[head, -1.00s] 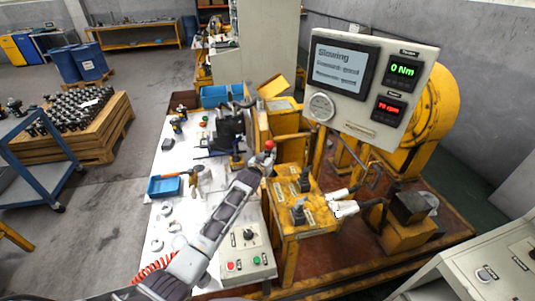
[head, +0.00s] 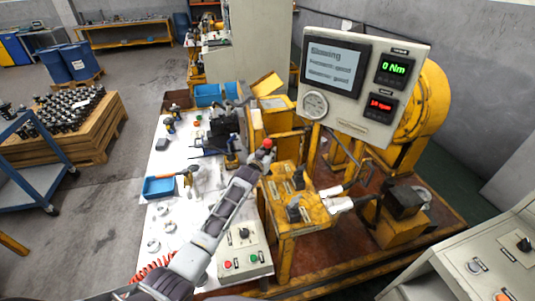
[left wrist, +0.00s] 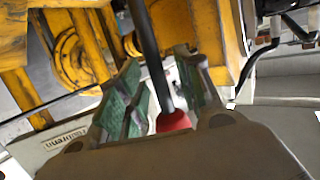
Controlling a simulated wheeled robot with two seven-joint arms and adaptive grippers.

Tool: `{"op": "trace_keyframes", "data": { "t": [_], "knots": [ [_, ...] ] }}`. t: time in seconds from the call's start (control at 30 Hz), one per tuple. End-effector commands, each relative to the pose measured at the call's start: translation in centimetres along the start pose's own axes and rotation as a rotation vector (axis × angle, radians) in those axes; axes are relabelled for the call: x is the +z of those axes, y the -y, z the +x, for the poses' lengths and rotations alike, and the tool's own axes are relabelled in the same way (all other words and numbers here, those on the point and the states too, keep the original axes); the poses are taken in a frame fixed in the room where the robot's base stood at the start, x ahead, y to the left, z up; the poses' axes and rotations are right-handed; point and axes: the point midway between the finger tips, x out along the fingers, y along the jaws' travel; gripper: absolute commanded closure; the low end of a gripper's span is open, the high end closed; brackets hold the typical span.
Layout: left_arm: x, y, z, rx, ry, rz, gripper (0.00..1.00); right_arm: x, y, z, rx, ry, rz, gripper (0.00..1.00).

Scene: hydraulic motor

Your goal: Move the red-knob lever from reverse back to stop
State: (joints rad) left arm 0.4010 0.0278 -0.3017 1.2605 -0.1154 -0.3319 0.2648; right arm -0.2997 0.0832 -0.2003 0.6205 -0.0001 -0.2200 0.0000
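The red knob (head: 267,143) tops a dark lever on the yellow valve stand (head: 305,222). My left gripper (head: 257,158) reaches up to it from the lower left, and its arm hides part of the stand. In the left wrist view the dark rod (left wrist: 152,55) and red knob (left wrist: 173,121) lie between the green-padded fingers (left wrist: 160,95). The fingers look open, with small gaps beside the rod. The display (head: 335,66) reads "Slowing", above less legible lines. The green readout (head: 394,70) shows 0 Nm and the red one (head: 381,105) about 10 rpm. My right gripper is not in view.
Other short dark levers (head: 293,208) stand on the yellow stand, close to my left gripper. A control box (head: 243,252) with buttons sits below my left arm. A white table (head: 160,215) with tools and a blue tray (head: 159,187) lies to the left.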

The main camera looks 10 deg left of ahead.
Motion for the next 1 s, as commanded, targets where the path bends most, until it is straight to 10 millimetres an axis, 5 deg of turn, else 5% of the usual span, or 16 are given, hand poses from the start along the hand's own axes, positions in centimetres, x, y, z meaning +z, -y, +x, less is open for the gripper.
{"op": "trace_keyframes", "data": {
  "t": [0.37, 1.0],
  "knots": [
    [0.0, 0.1, -0.7, -0.001, 0.000, 0.000, 0.65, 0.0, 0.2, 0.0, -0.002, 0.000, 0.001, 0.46],
    [0.1, 0.1, -5.2, 0.000, 0.000, 0.001, 0.65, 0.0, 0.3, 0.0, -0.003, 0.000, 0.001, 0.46]
  ]
}}
